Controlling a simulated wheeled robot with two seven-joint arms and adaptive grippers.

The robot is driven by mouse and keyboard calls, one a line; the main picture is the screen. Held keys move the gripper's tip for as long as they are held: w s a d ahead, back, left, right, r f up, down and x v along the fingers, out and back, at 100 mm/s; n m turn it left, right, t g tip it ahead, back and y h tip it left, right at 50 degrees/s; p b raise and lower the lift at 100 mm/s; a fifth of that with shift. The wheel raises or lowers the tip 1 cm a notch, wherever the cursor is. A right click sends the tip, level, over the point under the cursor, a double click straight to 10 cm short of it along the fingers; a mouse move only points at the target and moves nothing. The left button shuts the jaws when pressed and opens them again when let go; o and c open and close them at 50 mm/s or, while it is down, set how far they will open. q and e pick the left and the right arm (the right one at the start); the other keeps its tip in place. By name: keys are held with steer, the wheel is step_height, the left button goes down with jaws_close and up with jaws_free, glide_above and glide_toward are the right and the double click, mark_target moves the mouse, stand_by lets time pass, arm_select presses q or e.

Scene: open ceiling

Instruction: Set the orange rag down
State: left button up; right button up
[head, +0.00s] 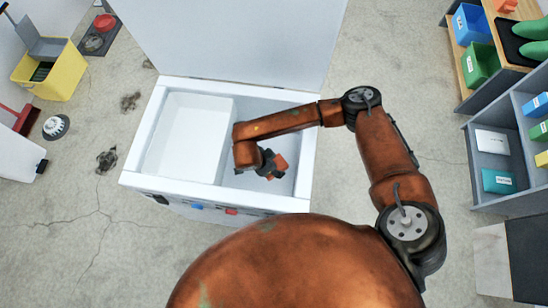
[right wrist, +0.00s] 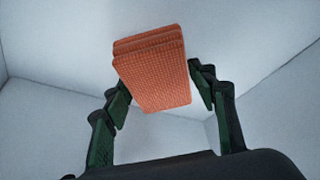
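The orange rag (right wrist: 155,75) is a folded, textured block in the right wrist view. It sits between the two dark green fingers of my right gripper (right wrist: 160,88), which meet its sides. In the head view, the rag (head: 281,162) shows as a small orange patch at my right gripper (head: 268,166). The gripper is inside the right compartment (head: 255,112) of a white open-topped appliance (head: 150,183). Pale walls surround the rag in the wrist view; whether it touches the bottom is unclear. My left gripper is out of view.
The appliance's raised lid (head: 235,40) stands behind, and its left compartment (head: 190,135) looks empty. A yellow bin (head: 52,72) stands at upper left. Shelves (head: 490,205) with bins line the right. Small dark debris (head: 106,160) lies on the cracked floor.

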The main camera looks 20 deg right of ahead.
steer(key=o, duration=0.3)
steer(key=shift+r, duration=0.15)
steer(key=shift+a+r, duration=0.1)
steer(key=shift+r, duration=0.25)
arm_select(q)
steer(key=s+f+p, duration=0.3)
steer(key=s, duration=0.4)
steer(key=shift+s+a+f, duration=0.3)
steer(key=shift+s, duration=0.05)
arm_select(e)
steer(key=v, duration=1.1)
steer(key=shift+s+a+r, duration=0.1)
